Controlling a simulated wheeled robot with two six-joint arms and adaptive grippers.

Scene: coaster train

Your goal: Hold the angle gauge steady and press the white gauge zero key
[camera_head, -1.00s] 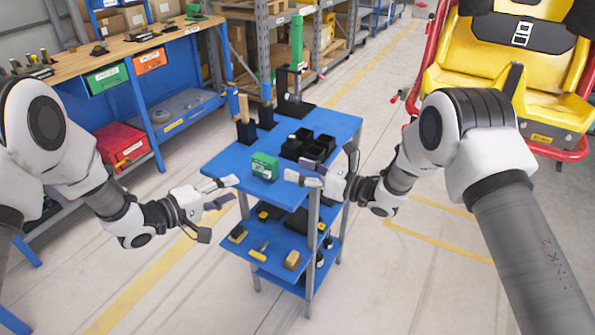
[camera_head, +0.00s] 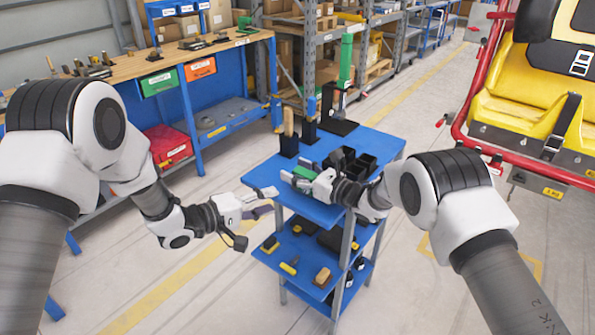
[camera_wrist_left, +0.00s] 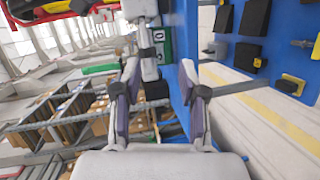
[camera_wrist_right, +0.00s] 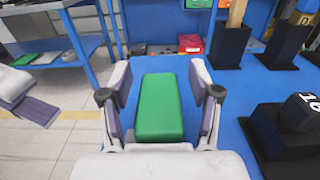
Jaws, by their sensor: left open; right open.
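The green angle gauge (camera_head: 304,172) stands on the blue cart top near its front left edge. In the right wrist view the plain green top of the gauge (camera_wrist_right: 160,106) lies between the open fingers of my right gripper (camera_wrist_right: 160,82), with gaps showing on both sides. My right gripper (camera_head: 293,182) partly hides the gauge in the head view. My left gripper (camera_head: 266,200) is open and empty at the cart's left edge, apart from the gauge. In the left wrist view the gauge face (camera_wrist_left: 164,45) shows partly beyond the open left fingers (camera_wrist_left: 158,78). The white zero key cannot be made out.
A lower shelf (camera_head: 297,272) holds several small tools. A workbench (camera_head: 165,62) is at back left, a yellow seat car (camera_head: 545,90) at right.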

